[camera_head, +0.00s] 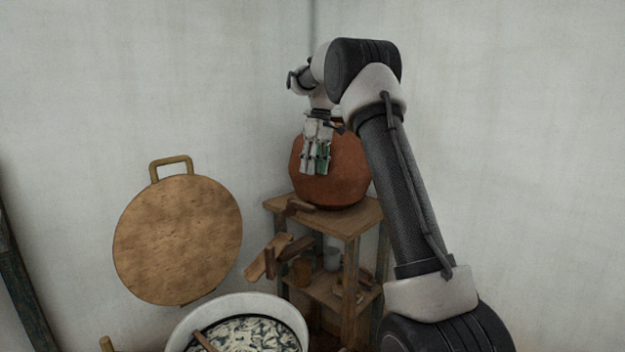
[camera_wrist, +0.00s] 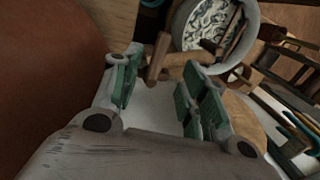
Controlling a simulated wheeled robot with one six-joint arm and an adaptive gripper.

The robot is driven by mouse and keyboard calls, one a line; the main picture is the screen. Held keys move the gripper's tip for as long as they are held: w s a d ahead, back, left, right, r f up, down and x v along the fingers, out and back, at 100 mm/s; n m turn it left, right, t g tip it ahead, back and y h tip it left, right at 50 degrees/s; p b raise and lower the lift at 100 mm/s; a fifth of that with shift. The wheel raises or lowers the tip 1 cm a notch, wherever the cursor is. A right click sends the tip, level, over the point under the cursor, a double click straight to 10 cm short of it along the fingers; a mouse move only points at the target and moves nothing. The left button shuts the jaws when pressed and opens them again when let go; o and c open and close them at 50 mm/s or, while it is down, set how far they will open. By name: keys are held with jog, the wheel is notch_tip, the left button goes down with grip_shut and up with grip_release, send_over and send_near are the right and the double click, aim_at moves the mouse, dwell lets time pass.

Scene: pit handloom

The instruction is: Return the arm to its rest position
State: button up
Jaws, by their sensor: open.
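My gripper (camera_head: 316,165) hangs pointing down at the end of my raised arm, in front of the clay pot in the head view. In the wrist view my gripper (camera_wrist: 155,85) shows its two green-padded fingers spread apart with nothing held between them. A wooden-handled tool (camera_wrist: 165,62) shows beyond the fingertips, apart from my grip as far as I can tell. The reddish-brown clay pot (camera_head: 335,185) stands on the wooden stand (camera_head: 352,222); its side fills the left of the wrist view (camera_wrist: 40,70), close to my gripper.
A white basin (camera_head: 296,306) with pale, dark-flecked contents and a stick stands at the front. A round wooden board (camera_head: 180,240) with a handle is upright by the left wall. Wooden tools (camera_head: 268,257) jut from the stand's left side. Bare walls meet behind the pot.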

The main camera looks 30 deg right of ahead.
jog(key=shift+r, duration=0.15)
dwell(0.4)
jog(key=s+f+m, duration=0.3)
jog(key=s+f, duration=0.1)
jog(key=f, duration=0.1)
jog(key=s+a+r+t, duration=0.1)
jog(key=s+a, duration=0.1)
jog(key=s, duration=1)
jog(key=s+a+r+m+t+h, duration=0.1)
jog(key=s+t, duration=0.1)
jog(key=s, duration=1)
jog(key=s+a+r+t+h, duration=0.1)
jog(key=s+a+r+t, duration=0.1)
jog(key=s, duration=1)
jog(key=shift+s+a+m, duration=0.25)
jog(key=shift+a+m, duration=0.05)
jog(key=shift+c, duration=0.4)
